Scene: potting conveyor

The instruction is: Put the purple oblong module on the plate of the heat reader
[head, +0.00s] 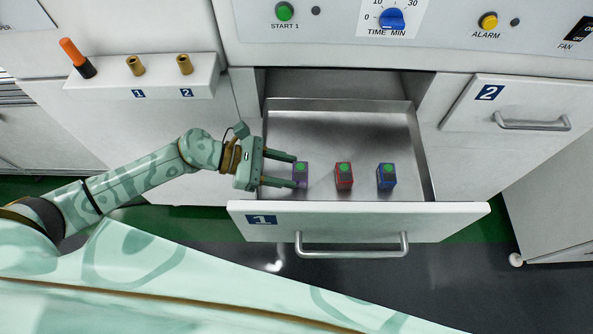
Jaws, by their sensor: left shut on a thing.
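The purple oblong module (301,175) stands in the open drawer labelled 1 (355,215), at the left of the row, with a green round mark on its top. My left gripper (294,171) reaches in from the left, and its two fingers are shut on the purple module. The module appears to be at or near the drawer floor; I cannot tell whether it touches it. My right gripper is not in view. No heat reader or plate can be made out in this view.
A red module (344,175) and a blue module (386,176) stand to the right in the same drawer. Drawer 2 (535,103) is shut at the right. A ledge (150,78) at the left holds an orange-handled item (76,56) and two brass sockets. The drawer's back half is clear.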

